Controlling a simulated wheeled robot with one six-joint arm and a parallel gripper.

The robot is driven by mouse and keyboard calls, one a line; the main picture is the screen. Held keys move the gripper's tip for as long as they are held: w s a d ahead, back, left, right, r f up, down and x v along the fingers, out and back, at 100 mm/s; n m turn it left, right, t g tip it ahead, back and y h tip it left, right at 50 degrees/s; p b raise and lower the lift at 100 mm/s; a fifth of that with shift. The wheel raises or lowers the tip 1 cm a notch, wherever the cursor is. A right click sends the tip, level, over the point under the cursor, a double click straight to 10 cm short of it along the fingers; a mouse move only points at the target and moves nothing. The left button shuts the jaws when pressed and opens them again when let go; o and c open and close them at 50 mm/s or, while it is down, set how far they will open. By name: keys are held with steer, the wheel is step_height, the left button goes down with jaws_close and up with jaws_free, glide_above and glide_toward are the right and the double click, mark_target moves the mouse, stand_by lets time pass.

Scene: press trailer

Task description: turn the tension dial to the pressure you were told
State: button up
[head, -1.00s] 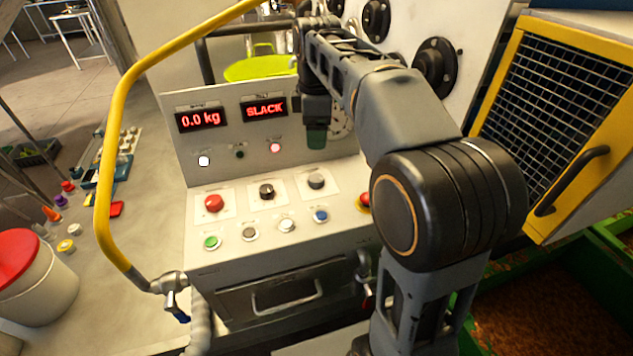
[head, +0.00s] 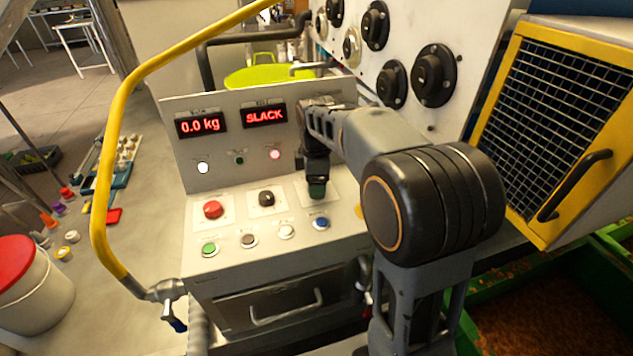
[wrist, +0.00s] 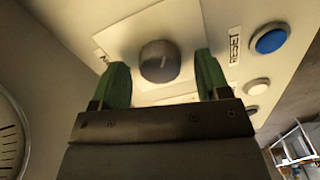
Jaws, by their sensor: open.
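A grey round dial (wrist: 159,62) with a pale pointer line sits on a white plate in the wrist view. My gripper (wrist: 163,80) is open, with one green finger on each side of the dial and a gap to it on both sides. I cannot tell whether the fingers reach down to the dial's height. In the head view my gripper (head: 317,190) is over the right-hand dial position and hides that dial. The left display (head: 201,123) reads 0.0 kg and the right display (head: 264,115) reads SLACK. A pink-red lamp (head: 275,155) is lit.
A red button (head: 213,209) and a black knob (head: 266,198) are left of my gripper. A blue button (head: 321,223) and several other buttons sit in front. A yellow rail (head: 104,170) curves up the panel's left side. A gauge (wrist: 10,135) shows at left in the wrist view.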

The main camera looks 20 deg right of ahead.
steer(key=shift+f, duration=0.25)
steer(key=shift+c, duration=0.2)
steer(key=c, duration=0.9)
